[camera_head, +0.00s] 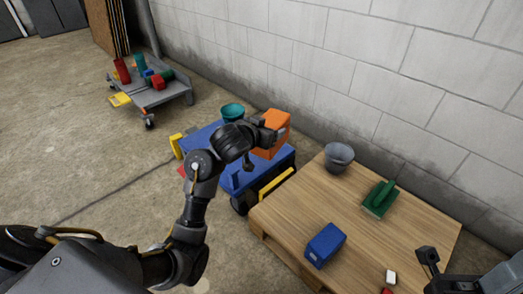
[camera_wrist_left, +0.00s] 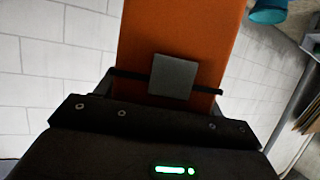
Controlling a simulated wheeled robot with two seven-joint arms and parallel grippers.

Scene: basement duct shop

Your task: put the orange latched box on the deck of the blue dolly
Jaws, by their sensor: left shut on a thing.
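My left gripper (camera_head: 267,133) is shut on the orange latched box (camera_head: 278,128). In the left wrist view the orange box (camera_wrist_left: 185,28) fills the upper middle, with its grey latch (camera_wrist_left: 172,76) facing the camera between the jaws. The blue dolly (camera_head: 283,163) stands below the box, between the wall and the wooden table, partly hidden by my left arm. The box overlaps the dolly's far right part in the picture; I cannot tell whether it touches the deck. My right gripper (camera_head: 428,262) shows in part at the lower right, over the table; its jaw state is unclear.
A teal bowl (camera_head: 232,111) is at the dolly's far side. The wooden table (camera_head: 370,235) holds a grey bucket (camera_head: 339,158), a green float-like tool (camera_head: 380,199) and a blue box (camera_head: 325,245). A grey cart (camera_head: 158,96) with several items stands farther back left.

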